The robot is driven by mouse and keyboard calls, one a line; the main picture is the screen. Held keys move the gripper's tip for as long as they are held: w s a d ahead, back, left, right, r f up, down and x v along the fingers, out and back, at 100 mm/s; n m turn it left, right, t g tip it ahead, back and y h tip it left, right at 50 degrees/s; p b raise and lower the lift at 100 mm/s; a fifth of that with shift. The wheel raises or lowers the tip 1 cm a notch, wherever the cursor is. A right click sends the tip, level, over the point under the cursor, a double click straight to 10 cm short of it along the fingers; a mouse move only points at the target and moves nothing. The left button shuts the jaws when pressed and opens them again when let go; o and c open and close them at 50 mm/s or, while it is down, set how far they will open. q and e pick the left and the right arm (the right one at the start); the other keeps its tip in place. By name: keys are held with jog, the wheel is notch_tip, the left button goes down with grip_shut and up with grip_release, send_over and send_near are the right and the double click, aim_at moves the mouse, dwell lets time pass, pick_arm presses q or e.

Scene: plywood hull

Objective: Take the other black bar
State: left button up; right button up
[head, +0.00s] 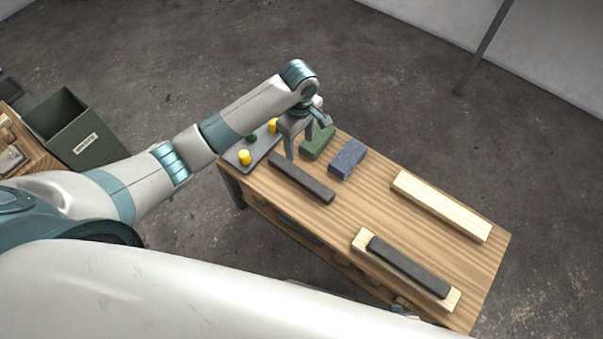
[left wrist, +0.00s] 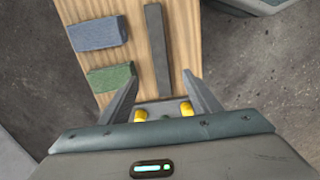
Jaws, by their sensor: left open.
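One black bar (head: 302,178) lies on the wooden table near its left edge. It also shows in the left wrist view (left wrist: 156,48), its near end between my fingers in the picture. Another black bar (head: 408,267) lies on a pale wood strip (head: 362,239) at the table's near right. My left gripper (head: 308,140) is open and empty above the bar's far end, beside the green block. Its spread fingers (left wrist: 160,82) show in the left wrist view; the height gap to the bar is hard to tell. My right gripper does not show.
A green block (head: 318,141) and a blue block (head: 348,159) lie right of the bar. A grey tray (head: 232,158) with yellow pegs (head: 244,157) is at the far left corner. Another pale strip (head: 441,206) lies at right. A green bin (head: 78,130) stands far left.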

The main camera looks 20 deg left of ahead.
pick_arm(q)
jog(key=shift+f, duration=0.1)
jog(key=b, duration=0.1)
send_over(301, 175)
jog(key=f, duration=1.1)
jog(key=shift+a+f, duration=0.2)
jog(key=shift+f, duration=0.3)
pick_arm(e)
jog(key=shift+s+d+f+g, duration=0.15)
jog(key=shift+s+d+g, duration=0.15)
jog(key=shift+s, duration=0.2)
jog(key=shift+s+d+f+g, duration=0.15)
jog(key=shift+s+d+g, duration=0.1)
jog(key=shift+s, duration=0.25)
pick_arm(q)
jog(key=shift+f, duration=0.15)
notch_tip(301, 175, down, 4)
jog(key=shift+d+f+b, duration=0.15)
jog(key=shift+b, duration=0.3)
jog(key=shift+f, duration=0.35)
grip_shut()
pick_arm(e)
jog(key=shift+w+a+r, duration=0.1)
jog(key=shift+w+r, duration=0.65)
